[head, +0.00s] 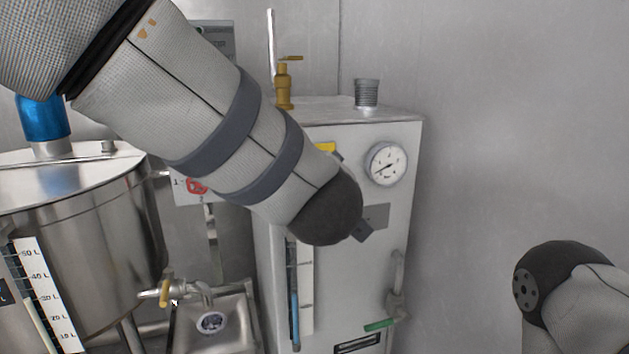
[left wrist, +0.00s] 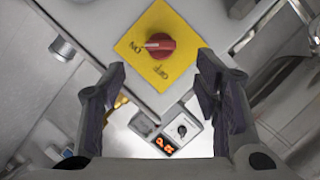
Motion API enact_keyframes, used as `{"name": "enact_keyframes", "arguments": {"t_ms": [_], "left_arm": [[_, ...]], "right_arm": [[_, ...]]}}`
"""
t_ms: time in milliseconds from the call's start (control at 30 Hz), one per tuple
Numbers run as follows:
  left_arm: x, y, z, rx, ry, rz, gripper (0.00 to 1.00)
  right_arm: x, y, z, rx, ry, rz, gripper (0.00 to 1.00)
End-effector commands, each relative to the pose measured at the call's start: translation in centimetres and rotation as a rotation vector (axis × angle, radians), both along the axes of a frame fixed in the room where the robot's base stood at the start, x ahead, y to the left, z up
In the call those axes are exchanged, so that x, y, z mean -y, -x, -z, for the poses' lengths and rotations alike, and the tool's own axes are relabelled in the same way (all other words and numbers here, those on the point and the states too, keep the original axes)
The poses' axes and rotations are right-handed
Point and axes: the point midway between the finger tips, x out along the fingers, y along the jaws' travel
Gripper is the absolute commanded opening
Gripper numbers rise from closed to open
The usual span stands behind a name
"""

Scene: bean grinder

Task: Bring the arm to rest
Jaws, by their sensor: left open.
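My left arm (head: 215,110) reaches in from the upper left of the head view, and its dark rounded wrist end is in front of the white cabinet (head: 350,280). My left gripper (left wrist: 161,68) shows in the left wrist view with its two fingers wide apart and nothing between them. Beyond the fingertips is a red rotary knob (left wrist: 158,46) on a yellow plate (left wrist: 128,48); the fingers look apart from it. In the head view the arm mostly hides this plate (head: 325,147). My right arm (head: 575,300) shows at the lower right; its gripper is out of frame.
A steel tank (head: 85,235) with a tap stands at the left, beside a small sink (head: 211,322). Bare wall (head: 520,130) and open space lie to the right.

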Motion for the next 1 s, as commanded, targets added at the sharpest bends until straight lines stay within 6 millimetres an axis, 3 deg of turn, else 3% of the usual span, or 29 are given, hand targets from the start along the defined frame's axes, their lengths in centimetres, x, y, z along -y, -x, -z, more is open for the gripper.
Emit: {"name": "enact_keyframes", "arguments": {"t_ms": [100, 200, 533, 600, 667, 767, 800, 867, 900, 967, 1000], "left_arm": [[0.0, 2.3, -0.7, 0.001, -0.001, 0.0, 0.57], [0.1, 3.4, -1.0, 0.0, 0.001, 0.0, 0.57], [0.1, 3.8, -1.0, -0.002, -0.001, 0.0, 0.57], [-0.5, 3.7, 0.4, -0.024, -0.019, 0.004, 0.57], [-1.6, 3.4, 3.5, -0.074, -0.061, 0.018, 0.57], [-4.8, 4.1, 12.0, -0.22, -0.17, 0.073, 0.57], [-6.2, 5.0, 15.8, -0.289, -0.216, 0.105, 0.57], [-8.2, 7.1, 21.1, -0.395, -0.277, 0.157, 0.57], [-9.5, 8.9, 24.4, -0.468, -0.314, 0.195, 0.57], [-11.5, 12.1, 29.1, -0.58, -0.361, 0.256, 0.57], [-12.7, 14.7, 32.0, -0.657, -0.386, 0.299, 0.57]], "right_arm": [[0.0, 0.0, 0.0, -0.001, 0.0, 0.0, 0.4], [0.0, 0.0, 0.0, -0.001, 0.0, 0.0, 0.4], [0.0, 0.0, 0.0, -0.001, 0.0, 0.0, 0.4], [0.0, 0.0, 0.0, -0.001, 0.0, 0.0, 0.4], [0.0, 0.0, 0.0, -0.001, 0.0, 0.0, 0.4], [0.0, 0.1, 0.1, -0.002, 0.0, 0.0, 0.4], [0.0, 0.1, 0.1, -0.002, 0.0, 0.0, 0.4], [0.0, 0.1, 0.1, -0.002, 0.0, 0.0, 0.4], [0.0, 0.1, 0.1, -0.002, 0.0, 0.0, 0.4], [0.0, 0.0, 0.0, -0.002, 0.0, 0.0, 0.4], [0.0, 0.0, 0.0, -0.001, 0.0, 0.0, 0.4]]}}
